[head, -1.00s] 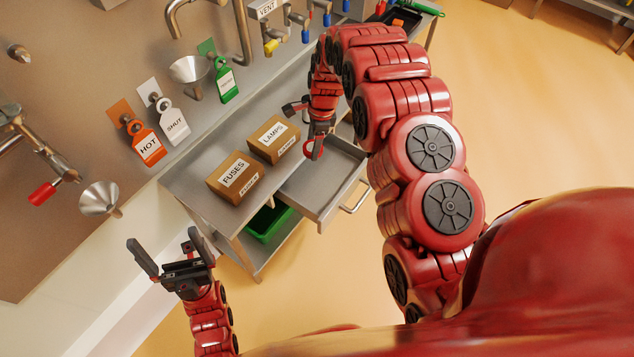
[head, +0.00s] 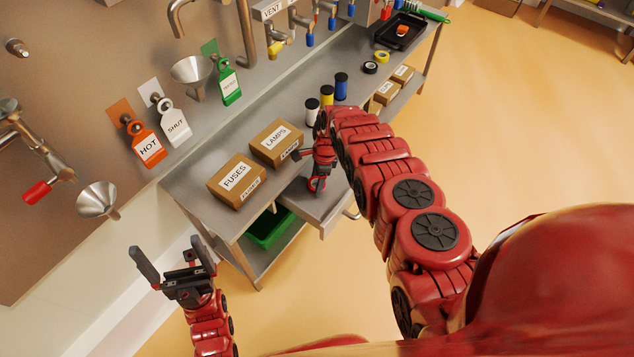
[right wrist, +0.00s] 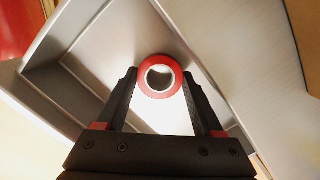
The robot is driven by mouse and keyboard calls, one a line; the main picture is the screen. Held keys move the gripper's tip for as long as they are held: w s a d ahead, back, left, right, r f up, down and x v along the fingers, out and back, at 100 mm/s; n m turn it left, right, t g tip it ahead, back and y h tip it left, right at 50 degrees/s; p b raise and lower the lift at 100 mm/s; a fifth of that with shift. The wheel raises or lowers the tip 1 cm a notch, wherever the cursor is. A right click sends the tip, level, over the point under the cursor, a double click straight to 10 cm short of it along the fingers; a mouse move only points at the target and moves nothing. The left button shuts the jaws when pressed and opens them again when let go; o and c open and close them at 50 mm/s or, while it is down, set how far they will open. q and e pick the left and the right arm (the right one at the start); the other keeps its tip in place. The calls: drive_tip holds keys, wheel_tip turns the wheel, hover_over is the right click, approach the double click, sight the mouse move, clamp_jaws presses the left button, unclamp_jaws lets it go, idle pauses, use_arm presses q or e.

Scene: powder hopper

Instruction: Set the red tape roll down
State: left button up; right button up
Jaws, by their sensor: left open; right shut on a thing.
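The red tape roll (right wrist: 160,93) is between the fingertips of my right gripper (right wrist: 160,78) in the right wrist view, its ring facing the camera. In the head view the roll (head: 317,185) is at the tip of my right gripper, over the pulled-out drawer (head: 303,204) of the workbench. The drawer's bare grey floor and walls (right wrist: 82,85) show behind the roll in the wrist view. I cannot tell whether the roll touches the floor. My left gripper (head: 172,262) is open and empty at the lower left, away from the bench.
FUSES (head: 237,181) and LAMPS (head: 276,143) boxes stand on the bench beside the drawer. Several coloured spools (head: 327,96), a yellow tape roll (head: 382,57) and a black one (head: 370,68) are further back. A green bin (head: 268,228) is on the lower shelf.

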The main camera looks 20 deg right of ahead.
drive_tip(key=shift+f, duration=0.35)
drive_tip(key=shift+f, duration=0.15)
drive_tip(key=o, duration=1.1)
drive_tip(key=shift+c, duration=0.2)
drive_tip(key=shift+r, duration=0.3)
wheel_tip(320, 180, up, 12)
drive_tip(key=d+p, duration=0.1)
drive_tip(key=p, duration=0.1)
drive_tip(key=shift+s+d+f, duration=0.15)
drive_tip(key=shift+d+f, duration=0.05)
drive_tip(key=shift+d, duration=0.15)
